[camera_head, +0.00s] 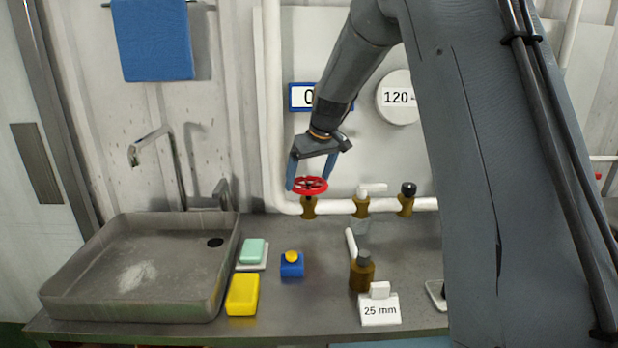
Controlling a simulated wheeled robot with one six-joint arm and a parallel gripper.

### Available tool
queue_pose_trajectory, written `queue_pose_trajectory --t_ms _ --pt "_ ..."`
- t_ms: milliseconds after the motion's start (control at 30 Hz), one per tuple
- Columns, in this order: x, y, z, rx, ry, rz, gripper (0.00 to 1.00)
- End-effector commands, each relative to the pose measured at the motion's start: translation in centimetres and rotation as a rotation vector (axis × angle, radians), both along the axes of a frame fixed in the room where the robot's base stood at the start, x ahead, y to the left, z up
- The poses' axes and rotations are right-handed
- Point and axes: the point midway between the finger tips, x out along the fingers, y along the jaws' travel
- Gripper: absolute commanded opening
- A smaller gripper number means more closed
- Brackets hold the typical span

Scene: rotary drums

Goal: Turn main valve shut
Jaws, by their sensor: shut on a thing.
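The main valve appears as a red handwheel (310,185) on a brass valve body (309,208) in the white pipe along the back of the counter. My gripper (310,181) reaches down from above, with one blue finger on each side of the red wheel. It is shut on the wheel's rim. My arm comes in from the right and hides part of the wall and the pipe's right end. The wheel's turn position cannot be told from this view.
Right of the wheel, the pipe (272,110) carries a white-lever valve (362,201) and a black-capped fitting (406,198). A blue button box (292,265), yellow sponge (242,295), green soap (253,250), brown bottle (362,272) and "25 mm" sign (380,311) stand in front. A sink (140,268) is left.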

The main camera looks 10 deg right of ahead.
Motion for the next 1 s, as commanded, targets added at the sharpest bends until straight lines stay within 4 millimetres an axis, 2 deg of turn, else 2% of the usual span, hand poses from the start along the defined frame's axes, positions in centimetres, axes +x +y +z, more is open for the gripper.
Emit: queue_pose_trajectory --t_ms 33,100,333,433,800,1000 --pt "0.1 0.0 0.2 0.0 -0.003 0.001 0.91" --pt "0.1 0.0 0.2 0.0 -0.003 0.001 1.0" --pt "0.0 0.0 0.1 0.0 -0.002 0.001 1.0" --pt "-0.1 -0.1 0.7 0.0 -0.003 0.001 1.0" --pt "-2.1 -0.8 5.8 0.0 -0.004 0.001 1.0" --pt "-2.7 -1.0 7.2 -0.001 -0.002 0.001 1.0"
